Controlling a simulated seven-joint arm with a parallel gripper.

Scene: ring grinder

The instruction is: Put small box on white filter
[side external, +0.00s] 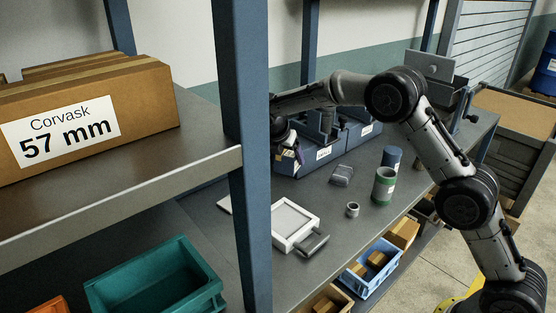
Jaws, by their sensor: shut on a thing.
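The white filter (292,222) seems to be the square white-framed tray with a grey handle, lying flat on the dark workbench. My gripper (281,148) is at the far end of my arm, by the blue bins and partly hidden by the blue shelf post. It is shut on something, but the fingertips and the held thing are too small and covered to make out. I cannot tell for sure which thing is the small box. A small grey block (342,175) lies on the bench, apart from my gripper, between the bins and the filter.
Blue bins (308,160) stand at the back. A green cylinder (383,186), a blue cylinder (392,158) and a small grey ring (352,209) stand right of the filter. The blue post (250,190) and shelf with a Corvask carton (90,110) block the left. Bench around the filter is mostly clear.

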